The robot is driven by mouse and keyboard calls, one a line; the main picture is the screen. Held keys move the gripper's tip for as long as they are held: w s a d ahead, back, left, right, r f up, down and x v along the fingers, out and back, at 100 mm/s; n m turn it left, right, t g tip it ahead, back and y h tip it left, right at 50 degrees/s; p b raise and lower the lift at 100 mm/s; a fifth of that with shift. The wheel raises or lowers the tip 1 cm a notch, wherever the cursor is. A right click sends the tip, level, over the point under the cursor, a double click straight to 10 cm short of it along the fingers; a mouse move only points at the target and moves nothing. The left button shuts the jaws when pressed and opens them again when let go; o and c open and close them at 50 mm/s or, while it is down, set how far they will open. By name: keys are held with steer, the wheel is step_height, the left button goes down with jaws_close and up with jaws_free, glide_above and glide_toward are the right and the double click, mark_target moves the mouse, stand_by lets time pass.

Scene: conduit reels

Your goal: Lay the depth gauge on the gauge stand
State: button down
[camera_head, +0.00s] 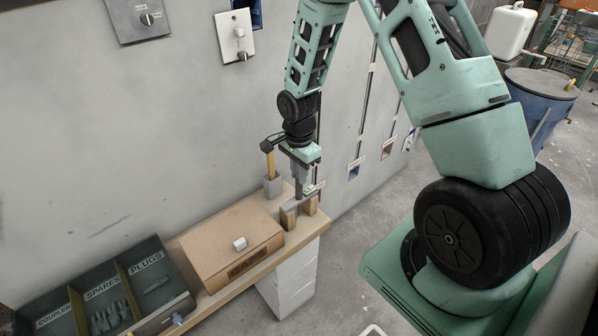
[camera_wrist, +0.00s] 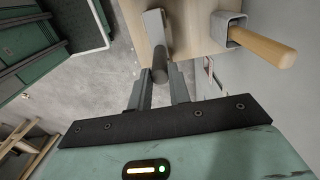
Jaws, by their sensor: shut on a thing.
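The depth gauge shows in the wrist view as a grey bar (camera_wrist: 155,32) with a dark round stem between the fingers. My gripper (camera_wrist: 159,76) is shut on it. In the head view my gripper (camera_head: 301,190) points down at the right end of the wall shelf, right at the gauge stand. The gauge stand (camera_head: 290,218) has two wooden uprights with a gap between them. The gauge is mostly hidden by the fingers there, and I cannot tell whether it touches the stand.
A wooden handle (camera_head: 268,162) stands in a grey holder (camera_head: 272,187) close behind my gripper. The wall is close behind.

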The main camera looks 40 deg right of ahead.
steer(key=shift+f, duration=0.2)
steer(key=c, duration=1.2)
jaws_free()
steer(key=shift+c, duration=0.2)
step_height(320, 180, up, 17)
steer(key=p, duration=0.1)
steer(key=s+a+r+n+p, duration=0.2)
steer(key=s+a+r+n, duration=0.25)
steer(key=a, duration=0.35)
steer(key=s+a+r+n+p, duration=0.2)
steer(key=s+a+r+n, duration=0.1)
steer(key=a+n, duration=0.4)
steer(key=s+a+r+n+p, duration=0.1)
steer(key=s+a+n, duration=0.3)
steer(key=s+n, duration=0.3)
steer(key=s+a+r+n+p, duration=0.1)
steer(key=s+a+r+n, duration=0.1)
steer(key=s+a+n, duration=0.3)
steer(key=s+n, duration=0.1)
steer(key=s, duration=0.3)
steer(key=shift+s+a+r+n+y, duration=0.2)
steer(key=shift+s+n+y, duration=0.1)
steer(key=shift+s+n, duration=0.1)
